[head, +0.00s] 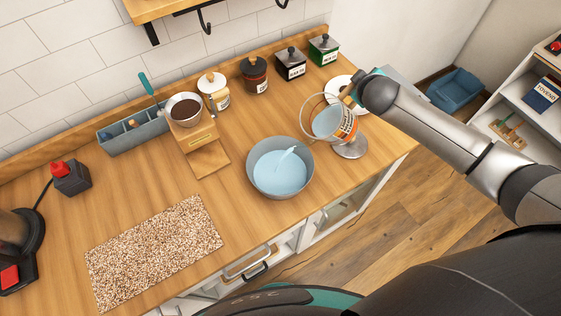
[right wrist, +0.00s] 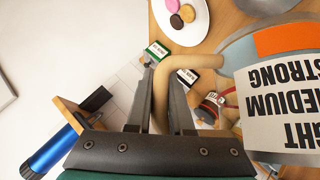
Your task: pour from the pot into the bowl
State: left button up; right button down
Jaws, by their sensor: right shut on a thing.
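The pot (head: 343,128) is a clear glass jug with a white and orange label, tilted to the left above the counter with pale blue liquid inside. My right gripper (head: 354,90) is shut on the pot's beige handle. In the right wrist view, the fingers of the right gripper (right wrist: 166,75) sit on either side of the handle, and the label of the pot (right wrist: 285,100) shows close up. My left gripper is not in view.
A wooden stand with a dark-filled cup (head: 184,108) is left of the bowl. Several jars line the wall. A speckled mat (head: 155,252) lies at the front left.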

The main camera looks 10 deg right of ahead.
jog(key=shift+a+r, duration=0.3)
jog(key=shift+a, duration=0.05)
jog(key=shift+a+r+t+h, duration=0.1)
jog(key=shift+a+t+h, duration=0.05)
jog(key=shift+t+h, duration=0.15)
jog(key=shift+s, duration=0.1)
jog(key=shift+s+a+r+b, duration=0.1)
jog(key=shift+a+r+b, duration=0.15)
jog(key=shift+b, duration=0.05)
jog(key=shift+n+h, duration=0.3)
